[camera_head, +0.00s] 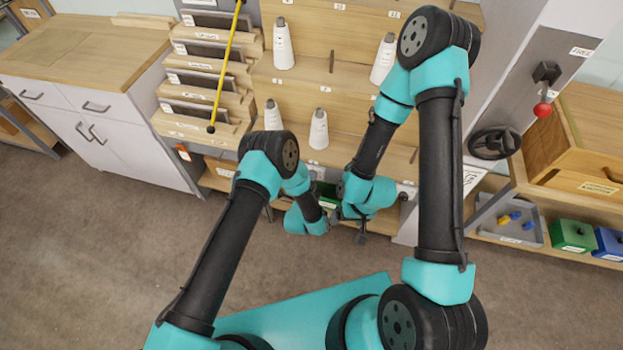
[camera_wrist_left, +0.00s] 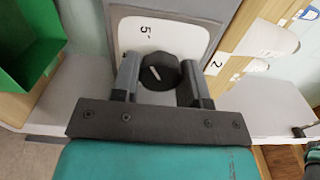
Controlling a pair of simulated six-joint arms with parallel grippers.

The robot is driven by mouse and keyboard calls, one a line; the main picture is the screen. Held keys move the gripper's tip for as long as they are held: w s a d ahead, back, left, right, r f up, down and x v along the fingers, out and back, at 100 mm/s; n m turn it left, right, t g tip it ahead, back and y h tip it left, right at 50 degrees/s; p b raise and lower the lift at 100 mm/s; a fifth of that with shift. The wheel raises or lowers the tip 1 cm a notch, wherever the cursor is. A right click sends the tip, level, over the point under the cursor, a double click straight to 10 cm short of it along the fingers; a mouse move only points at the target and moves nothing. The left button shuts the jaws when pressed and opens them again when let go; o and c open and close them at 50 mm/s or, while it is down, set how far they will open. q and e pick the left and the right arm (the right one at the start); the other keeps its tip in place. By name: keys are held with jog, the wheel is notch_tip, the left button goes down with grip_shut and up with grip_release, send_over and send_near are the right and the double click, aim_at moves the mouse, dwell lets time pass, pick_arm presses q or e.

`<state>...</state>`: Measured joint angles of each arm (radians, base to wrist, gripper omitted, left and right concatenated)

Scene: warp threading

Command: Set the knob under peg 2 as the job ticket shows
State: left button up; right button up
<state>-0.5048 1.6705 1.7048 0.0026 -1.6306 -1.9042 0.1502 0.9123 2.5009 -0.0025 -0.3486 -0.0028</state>
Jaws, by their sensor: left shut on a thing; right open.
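In the left wrist view a round black knob (camera_wrist_left: 158,72) with a short white mark sits on a white dial plate (camera_wrist_left: 135,38). A "5" shows on the plate. A tag reading "2" (camera_wrist_left: 213,66) is on the wood beside it. My left gripper (camera_wrist_left: 160,88) is shut on the knob, one finger on each side. The mark points obliquely; the other dial figures are hidden or off view. In the head view this knob is hidden behind my left wrist. My right gripper (camera_head: 362,238) is open and empty, low in front of the rack. I cannot make out a readable job ticket.
White cones (camera_head: 283,45) stand on the stepped wooden rack (camera_head: 345,85). A yellow rod (camera_head: 225,65) leans over the slotted stand at left. A green bin (camera_wrist_left: 25,45) is close to my left gripper. A handwheel (camera_head: 495,143) and red-knobbed lever (camera_head: 543,108) are at right.

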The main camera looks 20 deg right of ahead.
pick_arm(q)
jog(key=shift+m, duration=0.3)
jog(key=o, duration=0.9)
